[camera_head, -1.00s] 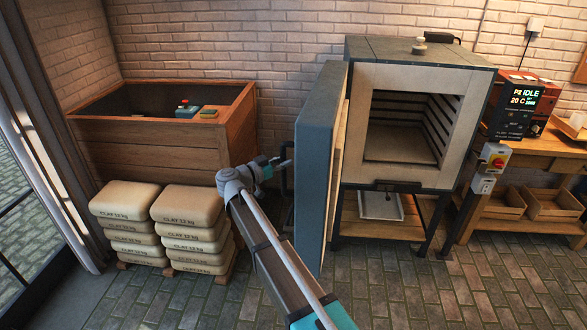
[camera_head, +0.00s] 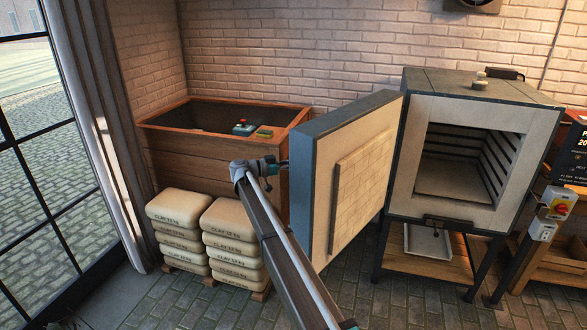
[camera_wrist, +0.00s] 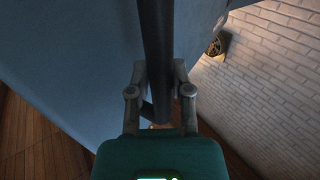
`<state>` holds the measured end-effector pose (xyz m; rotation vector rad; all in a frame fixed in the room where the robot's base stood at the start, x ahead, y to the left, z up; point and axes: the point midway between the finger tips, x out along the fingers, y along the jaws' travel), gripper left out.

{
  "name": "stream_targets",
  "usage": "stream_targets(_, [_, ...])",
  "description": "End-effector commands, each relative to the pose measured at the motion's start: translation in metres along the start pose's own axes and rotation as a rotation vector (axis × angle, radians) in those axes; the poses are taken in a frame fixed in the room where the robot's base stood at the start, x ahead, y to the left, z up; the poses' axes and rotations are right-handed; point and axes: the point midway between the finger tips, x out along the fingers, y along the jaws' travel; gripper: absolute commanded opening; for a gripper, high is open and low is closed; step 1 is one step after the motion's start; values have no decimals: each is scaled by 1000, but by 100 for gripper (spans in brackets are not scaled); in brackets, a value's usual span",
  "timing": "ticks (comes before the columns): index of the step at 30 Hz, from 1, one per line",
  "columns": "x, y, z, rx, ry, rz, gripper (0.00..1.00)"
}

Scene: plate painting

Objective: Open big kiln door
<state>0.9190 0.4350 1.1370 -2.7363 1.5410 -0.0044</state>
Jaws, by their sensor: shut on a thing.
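The big kiln (camera_head: 470,150) stands at the right in the head view with its pale chamber exposed. Its door (camera_head: 345,180) is swung wide open to the left, and the brick-lined inner face shows. My gripper (camera_wrist: 160,85) is shut on the dark bar handle (camera_wrist: 155,40) on the door's blue outer face in the wrist view.
Stacked clay bags (camera_head: 230,245) and a wooden bin (camera_head: 220,150) stand left of the door. A control post with a red switch (camera_head: 558,207) is right of the kiln. A shelf with a white tray (camera_head: 428,242) is under it. Paved floor lies in front.

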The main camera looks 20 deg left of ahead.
Motion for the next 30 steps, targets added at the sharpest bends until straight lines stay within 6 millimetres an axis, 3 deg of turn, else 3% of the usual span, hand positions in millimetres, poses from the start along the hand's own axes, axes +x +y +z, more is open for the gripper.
stream_targets(11, [10,1,2,-1,-8,17,0])
stream_targets(12, [10,1,2,-1,-8,18,29])
stream_targets(18, [14,1,2,-1,-6,20,62])
stream_targets(30, [14,0,1,0,-3,21,62])
